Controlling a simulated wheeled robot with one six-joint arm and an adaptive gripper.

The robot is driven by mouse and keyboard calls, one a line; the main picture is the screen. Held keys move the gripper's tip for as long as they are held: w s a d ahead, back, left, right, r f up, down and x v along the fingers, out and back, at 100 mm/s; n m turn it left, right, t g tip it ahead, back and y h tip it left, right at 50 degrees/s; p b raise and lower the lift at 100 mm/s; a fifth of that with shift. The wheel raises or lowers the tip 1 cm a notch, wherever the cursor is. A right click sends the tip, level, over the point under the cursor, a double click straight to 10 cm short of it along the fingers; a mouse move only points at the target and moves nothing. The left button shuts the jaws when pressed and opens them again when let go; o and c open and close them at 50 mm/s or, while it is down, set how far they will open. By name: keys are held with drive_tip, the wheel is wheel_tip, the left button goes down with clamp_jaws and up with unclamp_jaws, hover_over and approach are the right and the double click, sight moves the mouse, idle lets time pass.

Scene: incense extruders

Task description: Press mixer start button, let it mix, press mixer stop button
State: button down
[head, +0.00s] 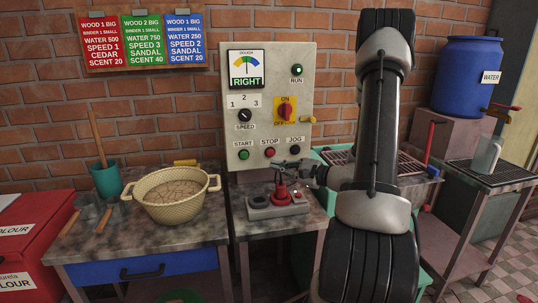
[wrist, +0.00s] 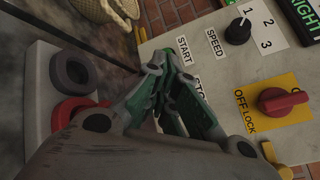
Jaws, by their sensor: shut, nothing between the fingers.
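The mixer control panel (head: 270,105) stands upright against the brick wall. Its green START button (head: 244,155), red STOP button (head: 270,152) and black JOG button (head: 294,150) sit in a row low on it. My gripper (head: 278,164) is shut and empty, just below the STOP button in the head view; I cannot tell whether it touches the panel. In the wrist view the shut fingers (wrist: 157,65) lie beside the START label (wrist: 183,50) and partly cover the STOP label. The RUN lamp (head: 297,70) is green.
A grey block (head: 262,212) with dark and red round parts sits on the table below the panel. A cream basin (head: 170,212) stands left. The red ON/OFF switch (head: 285,111) and speed knob (head: 245,115) are above the buttons. A blue water barrel (head: 467,80) is right.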

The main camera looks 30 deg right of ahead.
sight(272, 154)
drive_tip(key=shift+w, duration=0.1)
drive_tip(key=shift+w+d, duration=0.4)
drive_tip(key=shift+w, duration=0.95)
drive_tip(key=shift+w+d, duration=0.4)
drive_tip(key=shift+w, duration=1)
drive_tip(key=shift+w+d, duration=0.4)
drive_tip(key=shift+w, duration=0.95)
drive_tip(key=shift+w, duration=0.1)
drive_tip(key=shift+w+d, duration=0.1)
drive_tip(key=shift+w, duration=0.2)
drive_tip(key=shift+w+d, duration=0.15)
drive_tip(key=shift+w, duration=0.3)
drive_tip(key=shift+s+a, duration=0.25)
drive_tip(key=shift+s, duration=0.6)
